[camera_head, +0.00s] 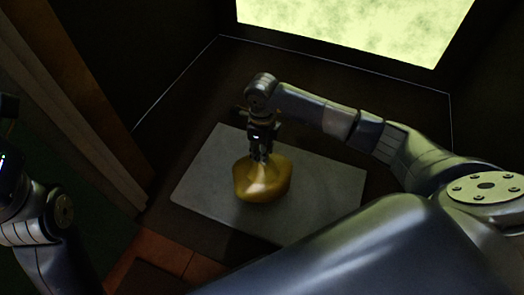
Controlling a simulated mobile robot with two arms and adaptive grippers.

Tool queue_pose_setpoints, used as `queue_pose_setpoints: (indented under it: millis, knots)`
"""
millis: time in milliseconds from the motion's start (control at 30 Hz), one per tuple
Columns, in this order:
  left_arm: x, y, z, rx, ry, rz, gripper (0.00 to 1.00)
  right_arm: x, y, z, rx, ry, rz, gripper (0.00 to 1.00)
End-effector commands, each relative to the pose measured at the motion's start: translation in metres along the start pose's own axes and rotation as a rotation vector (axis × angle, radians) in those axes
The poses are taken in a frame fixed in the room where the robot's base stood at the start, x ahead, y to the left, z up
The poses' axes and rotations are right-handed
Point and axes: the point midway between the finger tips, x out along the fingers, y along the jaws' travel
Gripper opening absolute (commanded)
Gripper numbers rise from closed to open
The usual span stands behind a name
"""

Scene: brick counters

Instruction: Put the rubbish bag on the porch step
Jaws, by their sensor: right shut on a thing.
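The rubbish bag (263,182) is a yellow, rounded bag with a gathered top. It is over the pale grey porch step (325,197), a flat rectangular slab. From this angle it looks to rest on the slab, but I cannot tell whether its underside touches. My right gripper (260,155) points down and is shut on the top of the bag. My left arm shows at the left edge, and its gripper is not clearly visible.
Dark floor surrounds the slab. A brown wooden post (85,130) stands at the left. A bright window or opening (355,28) is at the back. Reddish tiles (160,255) lie at the lower left.

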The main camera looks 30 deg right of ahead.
Motion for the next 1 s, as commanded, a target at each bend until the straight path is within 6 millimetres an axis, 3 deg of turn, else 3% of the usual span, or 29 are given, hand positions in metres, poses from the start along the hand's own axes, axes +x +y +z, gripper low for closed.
queue_pose_setpoints:
  millis: [200,233,300,333,733,833,1000]
  knots:
    - [-0.001,0.0,0.0,0.0,0.001,0.001,0.41,0.001,-0.001,0.001,0.0,-0.003,-0.001,0.0]
    - [0.0,0.0,-0.001,0.0,0.003,0.001,0.41,0.003,0.0,0.0,0.0,0.0,0.0,0.3]
    - [0.001,0.0,0.0,0.0,0.003,0.001,0.41,0.002,0.0,0.0,0.0,0.0,0.0,0.46]
    - [0.001,0.0,0.0,0.0,0.003,0.001,0.41,0.002,0.0,0.0,0.0,0.0,0.0,0.48]
    - [0.004,0.0,-0.001,0.0,0.005,0.001,0.41,-0.003,0.0,0.0,0.0,0.0,0.0,0.48]
    - [0.006,-0.001,0.0,-0.001,0.0,-0.003,0.41,-0.014,0.0,0.0,0.0,-0.001,-0.001,0.48]
    - [-0.007,-0.004,0.009,-0.008,-0.07,-0.025,0.41,-0.044,-0.001,0.001,0.001,-0.003,-0.002,0.48]
